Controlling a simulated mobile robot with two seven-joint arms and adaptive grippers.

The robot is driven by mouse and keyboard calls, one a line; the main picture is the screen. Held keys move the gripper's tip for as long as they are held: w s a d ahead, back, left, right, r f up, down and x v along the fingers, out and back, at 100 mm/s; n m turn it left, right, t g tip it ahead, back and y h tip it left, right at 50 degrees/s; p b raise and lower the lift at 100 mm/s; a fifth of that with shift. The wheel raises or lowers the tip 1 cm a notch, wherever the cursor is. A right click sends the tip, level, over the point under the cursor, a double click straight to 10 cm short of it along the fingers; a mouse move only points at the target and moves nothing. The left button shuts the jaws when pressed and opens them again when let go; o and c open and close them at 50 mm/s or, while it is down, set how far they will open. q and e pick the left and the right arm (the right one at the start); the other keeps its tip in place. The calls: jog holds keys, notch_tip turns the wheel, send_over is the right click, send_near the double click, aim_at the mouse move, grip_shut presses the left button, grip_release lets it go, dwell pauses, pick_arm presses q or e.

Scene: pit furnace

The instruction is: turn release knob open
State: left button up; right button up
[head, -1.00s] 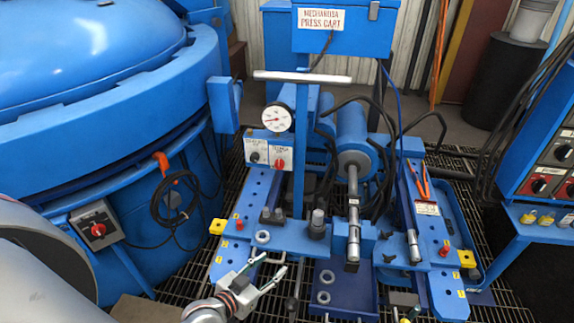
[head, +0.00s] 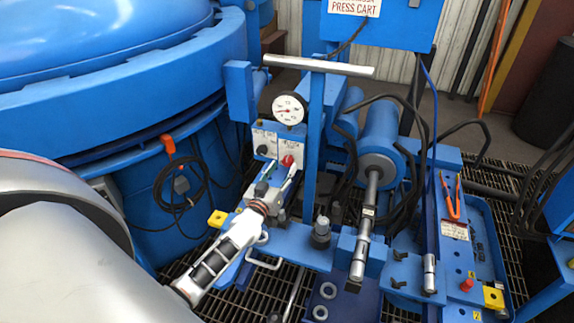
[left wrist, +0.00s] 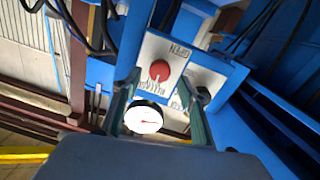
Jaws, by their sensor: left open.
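The red release knob (head: 287,161) sits on a white labelled plate of the blue press cart, below the dial gauge. In the left wrist view the round red knob (left wrist: 159,69) shows ahead, with the word OPEN on the plate to its right. My left gripper (head: 282,174) is in front of the plate, its fingers pointing up toward the knob. In the left wrist view its two open fingers (left wrist: 165,88) spread to either side of the knob, with nothing between them. I cannot tell whether they touch it. My right gripper is not in view.
The white dial gauge (head: 289,109) stands just above the knob plates. A black knob (head: 262,150) is on the plate to the left. A T-handled blue post (head: 315,130) rises close on the right. The large blue furnace (head: 110,105) fills the left.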

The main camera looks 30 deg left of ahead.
aim_at(287, 163)
pick_arm(q)
jog(key=shift+b+x, duration=0.35)
jog(key=shift+x, duration=1.5)
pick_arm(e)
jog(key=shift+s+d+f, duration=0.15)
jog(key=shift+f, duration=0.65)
pick_arm(q)
jog(key=shift+d, duration=0.1)
jog(key=c, duration=1.1)
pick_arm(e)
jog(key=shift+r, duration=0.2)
